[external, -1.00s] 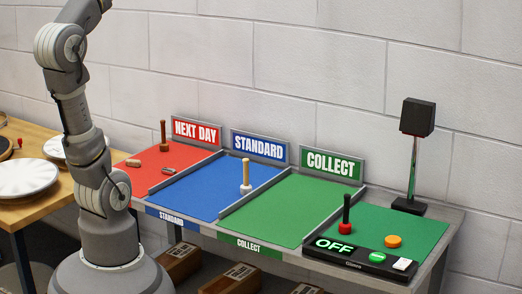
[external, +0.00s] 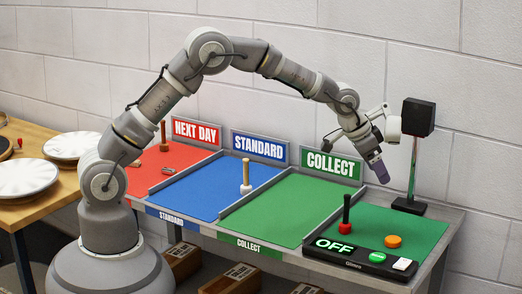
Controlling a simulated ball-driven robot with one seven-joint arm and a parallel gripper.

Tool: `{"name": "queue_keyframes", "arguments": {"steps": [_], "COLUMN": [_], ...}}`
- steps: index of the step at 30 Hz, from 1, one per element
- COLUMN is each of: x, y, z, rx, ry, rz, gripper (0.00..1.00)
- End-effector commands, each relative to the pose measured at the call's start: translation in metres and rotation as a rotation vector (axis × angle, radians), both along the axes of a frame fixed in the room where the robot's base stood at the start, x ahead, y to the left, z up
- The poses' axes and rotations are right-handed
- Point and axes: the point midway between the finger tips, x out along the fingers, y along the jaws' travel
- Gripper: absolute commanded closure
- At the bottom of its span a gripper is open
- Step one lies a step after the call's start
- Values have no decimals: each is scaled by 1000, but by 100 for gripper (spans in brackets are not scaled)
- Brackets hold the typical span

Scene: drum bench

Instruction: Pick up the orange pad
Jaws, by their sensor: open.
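The orange pad (external: 393,241) is a small round disc lying on the green mat (external: 425,232) at the right end of the bench. My gripper (external: 383,178) hangs above and slightly left of the pad, in front of the back wall, clear of the bench. Its fingertips are small and seen from the side, so the gap between them is hard to make out. Nothing shows held in it.
A black-and-red upright handle (external: 346,215) stands left of the pad. A black panel (external: 350,257) reading OFF lies in front. A stand with a dark box (external: 417,117) rises behind on the right. The green COLLECT lane (external: 285,210) is clear.

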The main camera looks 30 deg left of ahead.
Motion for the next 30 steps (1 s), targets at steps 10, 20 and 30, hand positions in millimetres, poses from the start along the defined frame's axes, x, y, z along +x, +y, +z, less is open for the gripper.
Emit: {"name": "queue_keyframes", "arguments": {"steps": [10,20,30], "x": [-50,-39,-36], "y": [-50,-69,-72], "z": [-101,-148,-156], "rx": [79,80,78], "ry": [91,91,89], "rz": [-117,-116,-114], "gripper": [24,24,24]}}
